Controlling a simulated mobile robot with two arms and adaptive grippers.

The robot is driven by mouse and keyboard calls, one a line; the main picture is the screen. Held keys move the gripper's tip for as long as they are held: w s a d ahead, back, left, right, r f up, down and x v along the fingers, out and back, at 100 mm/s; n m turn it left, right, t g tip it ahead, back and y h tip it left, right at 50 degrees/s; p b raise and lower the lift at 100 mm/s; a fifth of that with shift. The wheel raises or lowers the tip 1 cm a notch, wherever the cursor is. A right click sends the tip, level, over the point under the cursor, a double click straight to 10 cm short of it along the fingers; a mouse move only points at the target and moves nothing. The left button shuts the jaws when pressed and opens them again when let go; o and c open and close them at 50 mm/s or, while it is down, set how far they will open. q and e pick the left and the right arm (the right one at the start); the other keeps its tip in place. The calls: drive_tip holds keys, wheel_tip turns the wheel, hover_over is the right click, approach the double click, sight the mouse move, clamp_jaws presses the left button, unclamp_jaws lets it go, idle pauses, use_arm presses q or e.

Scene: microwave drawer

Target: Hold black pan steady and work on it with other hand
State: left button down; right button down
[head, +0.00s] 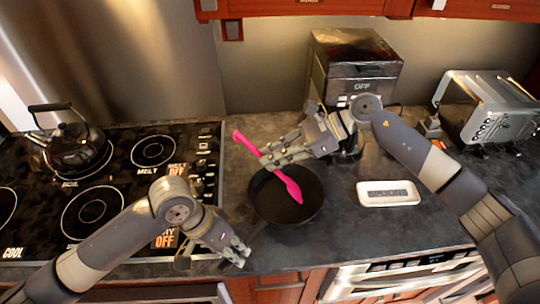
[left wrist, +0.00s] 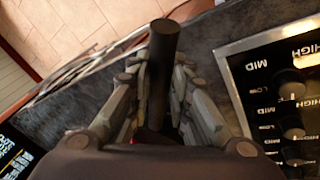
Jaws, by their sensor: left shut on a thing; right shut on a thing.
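The black pan (head: 268,204) sits on the dark counter, right of the stove. My left gripper (head: 238,252) is at the pan's near-left side, shut on its handle. In the left wrist view the dark handle (left wrist: 163,70) stands between the two fingers of my left gripper (left wrist: 158,95). My right gripper (head: 268,157) is above the pan's far edge, shut on a pink spatula (head: 290,188). The spatula's broad end hangs over the pan; whether it touches the pan bottom cannot be told. The fingers partly hide the spatula's shaft.
The stove (head: 120,185) with a kettle (head: 75,145) is on the left. A white spoon rest (head: 388,194) lies right of the pan. A coffee machine (head: 355,65) and a toaster (head: 487,105) stand at the back. Counter between pan and spoon rest is clear.

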drive_tip(key=a, duration=0.9)
idle(0.8)
drive_tip(key=shift+f, duration=0.1)
wheel_tip(320, 180, up, 9)
drive_tip(key=a, duration=0.3)
idle(0.5)
idle(0.7)
use_arm(q)
drive_tip(key=c, duration=1.4)
unclamp_jaws()
drive_tip(key=shift+r, duration=0.1)
